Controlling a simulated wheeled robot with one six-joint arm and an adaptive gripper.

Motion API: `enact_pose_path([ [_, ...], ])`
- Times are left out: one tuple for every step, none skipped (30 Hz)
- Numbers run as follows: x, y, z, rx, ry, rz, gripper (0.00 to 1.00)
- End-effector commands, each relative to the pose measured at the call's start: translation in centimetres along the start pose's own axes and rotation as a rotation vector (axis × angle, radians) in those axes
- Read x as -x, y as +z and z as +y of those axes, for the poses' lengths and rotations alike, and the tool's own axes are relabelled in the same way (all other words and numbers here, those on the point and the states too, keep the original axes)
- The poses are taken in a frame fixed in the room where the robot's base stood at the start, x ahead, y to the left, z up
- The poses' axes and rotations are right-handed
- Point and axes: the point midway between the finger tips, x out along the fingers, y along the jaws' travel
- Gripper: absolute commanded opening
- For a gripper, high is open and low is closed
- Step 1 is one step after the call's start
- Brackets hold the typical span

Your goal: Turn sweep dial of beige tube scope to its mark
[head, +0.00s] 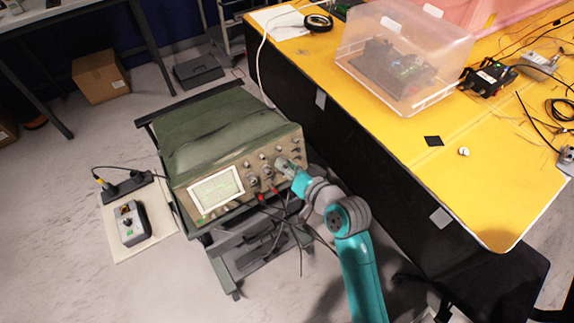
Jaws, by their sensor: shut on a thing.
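The beige tube scope (215,165) has a green cover and a beige front panel with a lit screen (215,190) at its left and several knobs to the right. It stands on a dark cart. My gripper (284,166) reaches the right part of the panel from the front and is shut on a knob there, which I take to be the sweep dial. The fingers hide that knob and its mark. My teal and grey arm comes up from the lower right.
Red plugs and dark leads (262,196) hang from the panel just left of my gripper. A yellow-topped table (400,140) with a clear plastic box (405,55) stands close on the right. A small grey device (131,224) lies on a board at left.

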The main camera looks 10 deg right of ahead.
Motion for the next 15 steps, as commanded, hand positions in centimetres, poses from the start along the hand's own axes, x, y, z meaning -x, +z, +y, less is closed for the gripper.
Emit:
enact_pose_path([
  [0.0,0.09,0.05,-0.006,0.001,-0.002,0.0],
  [0.0,0.1,0.05,-0.009,0.0,-0.002,0.0],
  [0.01,0.1,0.05,-0.011,0.0,-0.002,0.0],
  [0.01,0.1,0.05,-0.013,0.0,-0.002,0.0],
  [0.01,0.1,0.05,-0.014,0.0,-0.002,0.0],
  [0.01,0.1,0.05,-0.015,0.0,-0.002,0.0],
  [0.01,0.1,0.05,-0.015,0.0,-0.002,0.0],
  [0.01,0.11,0.05,-0.015,0.0,-0.002,0.0],
  [0.01,0.11,0.05,-0.015,0.0,-0.002,0.0],
  [0.01,0.11,0.06,-0.015,0.0,-0.002,0.0],
  [0.01,0.11,0.05,-0.014,0.0,-0.002,0.0],
  [0.01,0.11,0.06,-0.014,0.0,-0.002,0.0],
  [0.01,0.11,0.06,-0.014,0.0,-0.002,0.0],
  [0.01,0.11,0.06,-0.014,0.0,-0.002,0.0],
  [0.01,0.11,0.06,-0.014,0.0,-0.002,0.28],
])
